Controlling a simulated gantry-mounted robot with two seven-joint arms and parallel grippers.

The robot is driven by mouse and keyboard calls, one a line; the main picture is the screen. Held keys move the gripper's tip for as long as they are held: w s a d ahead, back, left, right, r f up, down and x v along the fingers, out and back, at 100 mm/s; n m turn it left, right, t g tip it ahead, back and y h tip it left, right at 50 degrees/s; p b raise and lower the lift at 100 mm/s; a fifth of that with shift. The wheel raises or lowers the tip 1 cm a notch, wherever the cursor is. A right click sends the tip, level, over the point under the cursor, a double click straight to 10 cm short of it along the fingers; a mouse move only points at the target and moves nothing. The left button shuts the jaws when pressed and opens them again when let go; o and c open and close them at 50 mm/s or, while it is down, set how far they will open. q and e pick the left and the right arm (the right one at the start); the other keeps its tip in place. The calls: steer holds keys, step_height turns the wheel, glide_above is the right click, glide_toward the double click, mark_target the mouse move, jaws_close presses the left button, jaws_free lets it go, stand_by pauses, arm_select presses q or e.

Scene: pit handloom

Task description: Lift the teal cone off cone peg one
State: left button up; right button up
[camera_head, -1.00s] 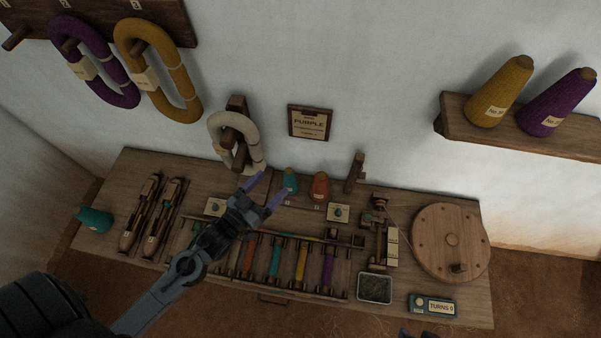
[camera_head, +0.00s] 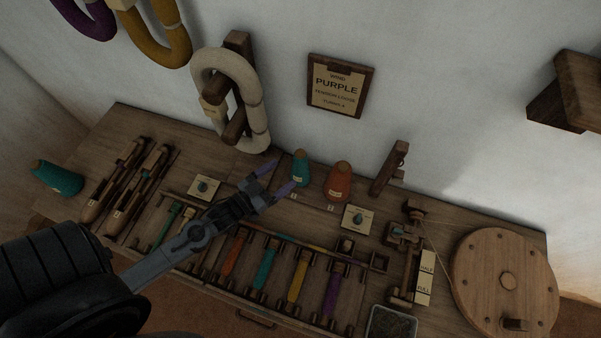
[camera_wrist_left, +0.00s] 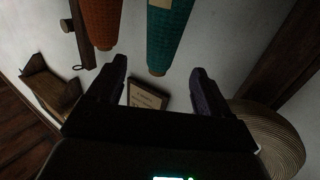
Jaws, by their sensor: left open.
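The teal cone (camera_head: 300,168) stands upright at the back of the bench, beside the number 1 mark and left of an orange cone (camera_head: 339,184). In the left wrist view the teal cone (camera_wrist_left: 170,36) shows ahead, between the lines of the two fingers, with the orange cone (camera_wrist_left: 98,22) beside it. My left gripper (camera_head: 276,178) is open and empty, just left of the teal cone, its fingers pointing toward it. The fingers also show in the left wrist view (camera_wrist_left: 158,75), with a gap to the cone. The peg is hidden inside the cone. My right gripper is out of view.
A cream yarn hank (camera_head: 205,75) hangs on a wall peg behind the gripper. A wooden post (camera_head: 389,168) stands right of the orange cone. A dial plate (camera_head: 359,219) and colored bobbins (camera_head: 265,268) lie in front.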

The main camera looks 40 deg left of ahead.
mark_target(294, 165)
arm_select(q)
steer(key=w, duration=0.4)
steer(key=shift+w+d+b, duration=0.3)
steer(key=shift+w+b, duration=0.35)
steer(key=shift+w, duration=0.25)
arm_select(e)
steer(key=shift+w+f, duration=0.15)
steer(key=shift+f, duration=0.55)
arm_select(q)
steer(key=w, duration=0.2)
steer(key=w+b, duration=0.1)
steer(key=w, duration=0.1)
steer(key=shift+d, duration=0.25)
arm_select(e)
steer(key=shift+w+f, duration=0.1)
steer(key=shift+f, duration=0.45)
arm_select(q)
steer(key=shift+f, duration=0.1)
steer(key=shift+c, duration=0.6)
steer(key=c, duration=1.2)
steer(key=shift+c, duration=0.3)
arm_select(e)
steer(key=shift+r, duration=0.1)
